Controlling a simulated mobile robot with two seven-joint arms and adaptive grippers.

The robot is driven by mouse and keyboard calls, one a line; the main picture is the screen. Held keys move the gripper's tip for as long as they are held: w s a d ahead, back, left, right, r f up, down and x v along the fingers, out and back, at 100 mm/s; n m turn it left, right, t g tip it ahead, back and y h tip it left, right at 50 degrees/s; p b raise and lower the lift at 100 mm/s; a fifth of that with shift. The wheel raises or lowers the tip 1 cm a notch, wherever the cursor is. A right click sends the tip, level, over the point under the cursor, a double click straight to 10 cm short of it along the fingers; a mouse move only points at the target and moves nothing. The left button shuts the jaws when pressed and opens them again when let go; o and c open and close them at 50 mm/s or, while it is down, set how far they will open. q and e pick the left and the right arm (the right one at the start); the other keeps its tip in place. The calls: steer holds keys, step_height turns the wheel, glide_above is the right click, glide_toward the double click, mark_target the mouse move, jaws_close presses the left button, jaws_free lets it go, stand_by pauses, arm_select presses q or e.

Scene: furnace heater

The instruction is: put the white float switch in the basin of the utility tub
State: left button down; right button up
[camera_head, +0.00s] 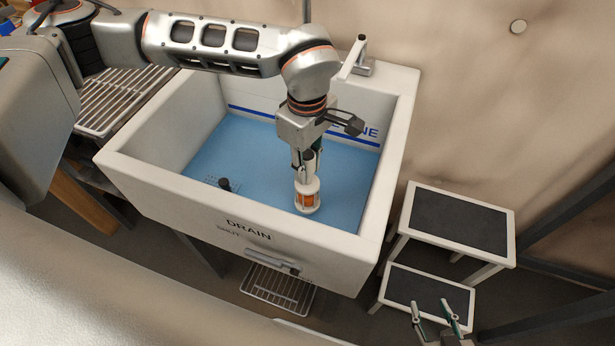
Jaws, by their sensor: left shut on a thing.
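The white utility tub (130,166) has a blue basin floor (250,150) and the word DRAIN on its front wall. My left gripper (306,172) reaches down into the basin and is shut on the white float switch (307,204), which has an orange middle. The float switch is upright, inside the basin near the front right. I cannot tell whether its base touches the basin floor. My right gripper (432,306) is at the bottom right, outside the tub, with its fingers apart and nothing between them.
A dark plug or knob (224,184) stands on the basin floor at the left. A faucet (355,58) rises at the back rim. A two-step stool (458,222) stands right of the tub. A wire rack (122,95) is on the left. The basin's left half is mostly clear.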

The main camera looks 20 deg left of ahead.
mark_target(307, 153)
arm_select(q)
steer(key=shift+f+b, duration=0.3)
steer(key=shift+f, duration=1.9)
steer(key=shift+r, duration=0.1)
steer(key=c, duration=1.8)
jaws_free()
steer(key=shift+f, duration=0.2)
steer(key=shift+o, duration=0.2)
step_height(307, 153, up, 12)
steer(key=shift+f+p, duration=0.25)
steer(key=shift+p, duration=0.5)
steer(key=shift+r, duration=0.35)
